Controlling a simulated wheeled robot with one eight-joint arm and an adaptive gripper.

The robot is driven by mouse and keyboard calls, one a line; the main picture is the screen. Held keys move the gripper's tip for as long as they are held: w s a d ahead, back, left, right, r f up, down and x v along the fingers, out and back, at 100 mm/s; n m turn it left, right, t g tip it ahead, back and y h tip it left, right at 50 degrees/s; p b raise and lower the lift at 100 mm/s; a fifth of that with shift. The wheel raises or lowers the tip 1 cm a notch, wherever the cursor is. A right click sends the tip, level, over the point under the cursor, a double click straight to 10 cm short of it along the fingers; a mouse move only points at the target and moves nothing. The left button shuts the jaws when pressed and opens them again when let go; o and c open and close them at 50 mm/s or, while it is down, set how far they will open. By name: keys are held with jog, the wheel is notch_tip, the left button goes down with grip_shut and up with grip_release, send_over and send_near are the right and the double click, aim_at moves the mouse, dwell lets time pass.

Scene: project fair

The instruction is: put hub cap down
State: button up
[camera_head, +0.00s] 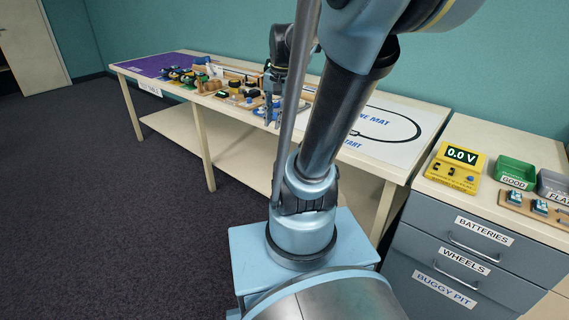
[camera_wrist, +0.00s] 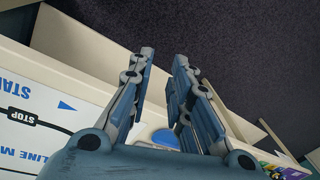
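My gripper (camera_head: 271,122) points down at the front edge of the long table, partly hidden behind my arm in the head view. In the wrist view my gripper (camera_wrist: 164,57) has its two fingers apart, with only table edge and dark floor showing between the tips. A small bright blue rounded piece (camera_wrist: 166,138) shows between the finger bases, low in the wrist view. I cannot tell whether it is the hub cap, and no other hub cap can be made out.
The long table (camera_head: 237,124) carries a purple mat (camera_head: 150,64), several small buggies and parts, and a white line mat (camera_head: 402,146). At right, a grey drawer unit (camera_head: 470,262) bears a yellow battery checker (camera_head: 455,168) and a green bin (camera_head: 515,171). The floor at left is clear.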

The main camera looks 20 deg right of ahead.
jog(key=s+f+n+h, duration=0.1)
jog(key=s+f+n, duration=0.5)
jog(key=s+f, duration=0.4)
jog(key=shift+s+d+t, duration=0.3)
jog(key=shift+s+t, duration=0.1)
jog(key=shift+s, duration=0.5)
jog(key=shift+f, duration=0.1)
jog(key=shift+w+f, duration=0.2)
jog(key=shift+w, duration=0.15)
